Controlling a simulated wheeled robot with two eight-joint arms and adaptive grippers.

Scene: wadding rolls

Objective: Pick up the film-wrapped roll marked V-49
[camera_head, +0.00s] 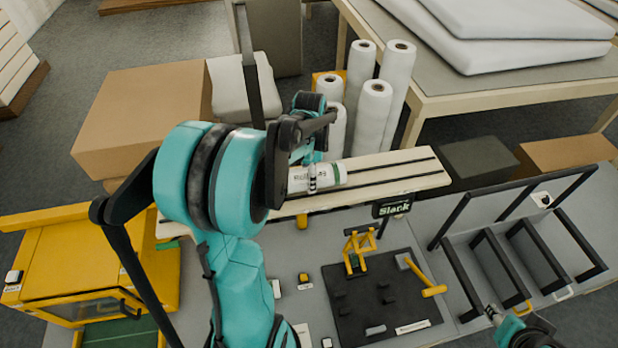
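A white film-wrapped roll (331,175) with a dark green band and small print lies on its side on the pale slatted board. I cannot read its mark, and its left end is hidden behind my arm. My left gripper (311,176) is at this roll, its fingers over the near side. Whether they are closed on it I cannot tell. Several white rolls (371,118) stand upright behind the board, with no mark that I can read. My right gripper (494,314) is low at the bottom right, away from the rolls, its opening unclear.
A black "Slack" sign (392,205) stands at the board's front edge. A black mat (385,305) with a yellow fixture and a black-framed rack (520,255) occupy the grey bench. A yellow cabinet (60,265) is at left, a cardboard box (140,115) behind. A padded table (480,85) stands behind.

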